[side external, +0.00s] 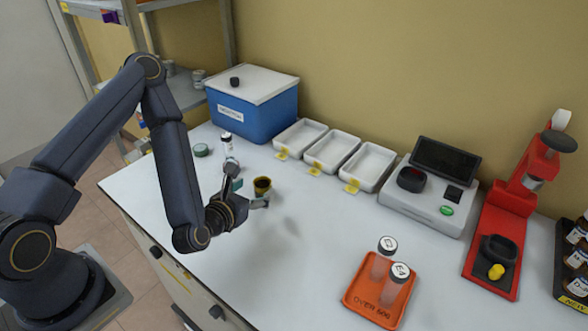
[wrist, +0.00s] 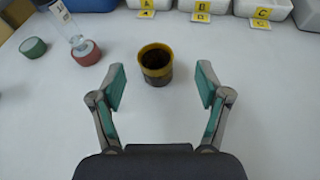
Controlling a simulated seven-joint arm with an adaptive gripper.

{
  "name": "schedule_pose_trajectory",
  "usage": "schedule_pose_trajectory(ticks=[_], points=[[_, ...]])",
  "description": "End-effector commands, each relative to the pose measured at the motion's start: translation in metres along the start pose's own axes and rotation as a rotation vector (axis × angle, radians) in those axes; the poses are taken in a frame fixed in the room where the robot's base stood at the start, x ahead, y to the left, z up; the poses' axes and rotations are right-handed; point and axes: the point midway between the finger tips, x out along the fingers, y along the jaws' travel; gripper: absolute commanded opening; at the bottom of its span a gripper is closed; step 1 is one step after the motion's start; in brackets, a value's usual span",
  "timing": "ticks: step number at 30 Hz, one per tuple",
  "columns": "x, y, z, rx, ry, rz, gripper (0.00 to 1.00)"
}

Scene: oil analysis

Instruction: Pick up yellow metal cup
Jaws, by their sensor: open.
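The yellow metal cup (wrist: 156,69) stands upright on the white table, with a dark inside. In the side external view the cup (side external: 262,186) stands just beyond my gripper (side external: 250,192). In the wrist view my gripper (wrist: 160,87) is open, with its green-padded fingers spread left and right. The cup is centred between the two fingers, at about the level of their tips and slightly beyond. No contact with either finger shows.
A vial on a red base (wrist: 85,50) and a green lid (wrist: 33,47) are left of the cup. Three white trays (side external: 330,165) and a blue box (side external: 275,120) stand behind. An orange tray (side external: 352,297) with two jars is at front right. Table around the cup is clear.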

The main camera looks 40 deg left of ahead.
Motion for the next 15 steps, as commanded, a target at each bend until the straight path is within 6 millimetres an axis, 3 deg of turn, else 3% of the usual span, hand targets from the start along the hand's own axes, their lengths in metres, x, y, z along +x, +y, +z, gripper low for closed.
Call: schedule_pose_trajectory(ticks=[4,10,15], points=[[0.002,0.003,-0.021,-0.021,0.057,0.011,0.76],[0.021,0.006,-0.021,-0.02,0.055,0.017,0.76],[0.051,0.007,-0.022,-0.019,0.053,0.018,0.76]])
